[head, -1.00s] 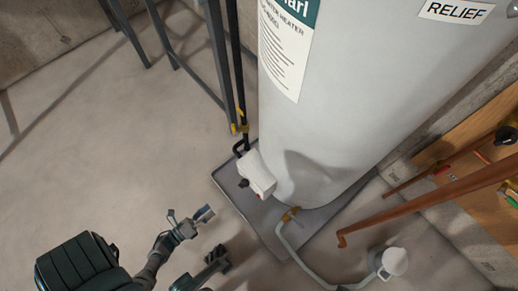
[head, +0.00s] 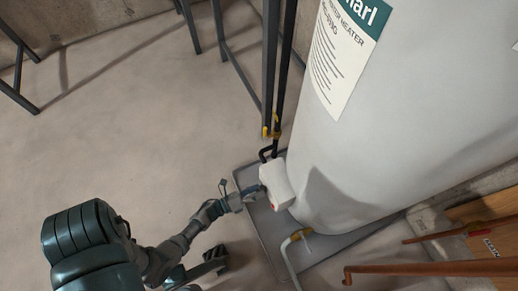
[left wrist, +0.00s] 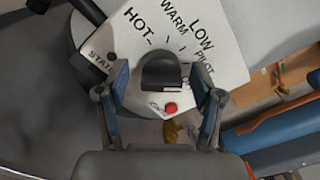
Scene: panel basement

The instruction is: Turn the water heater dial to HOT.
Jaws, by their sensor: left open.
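The water heater (head: 400,120) is a tall white-grey tank standing in a grey drain pan (head: 270,235). Its white control box (head: 277,184) is low on the tank's left side. In the left wrist view the box face (left wrist: 225,35) reads HOT, WARM, LOW and PILOT around a black dial (left wrist: 161,72), with a red button (left wrist: 171,109) below it. My left gripper (left wrist: 163,88) is open, with one finger on each side of the dial; contact is unclear. In the head view the left gripper (head: 254,193) reaches the box and hides its dial. My right gripper is not clearly visible.
A black pipe with a yellow valve handle (head: 271,130) rises behind the box. Copper pipes (head: 430,269) run at the lower right. Dark metal legs (head: 236,50) stand at the back. The floor at left (head: 110,130) is clear.

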